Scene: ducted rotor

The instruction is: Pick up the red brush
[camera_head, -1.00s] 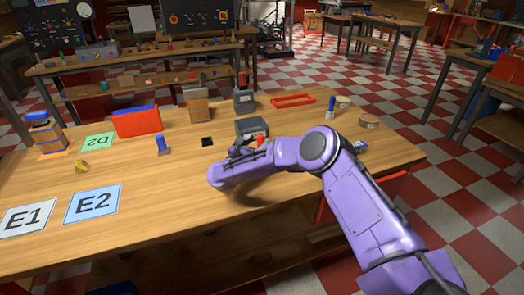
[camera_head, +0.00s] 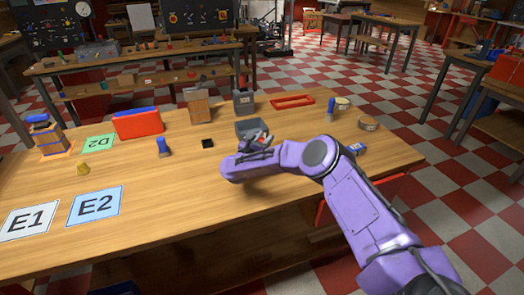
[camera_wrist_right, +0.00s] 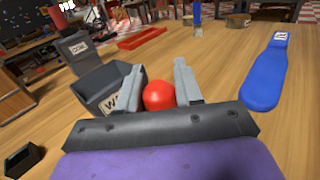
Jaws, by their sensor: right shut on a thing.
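My right gripper (camera_head: 262,143) is over the right half of the wooden table, in front of a small grey bin (camera_head: 246,127). In the right wrist view, my gripper's two fingers (camera_wrist_right: 157,88) are shut on the red brush (camera_wrist_right: 158,96), of which only a rounded red end shows. In the head view, a little red of the brush (camera_head: 269,139) shows at the fingers; the rest is hidden. I cannot tell whether it touches the table. My left gripper is out of view.
A blue paddle-shaped thing (camera_wrist_right: 268,75) lies right of the gripper. The grey bin (camera_wrist_right: 100,88) is close on the left. A red frame (camera_head: 292,101), a dark grey container (camera_head: 243,102) and a blue-topped upright thing (camera_head: 331,108) stand farther back.

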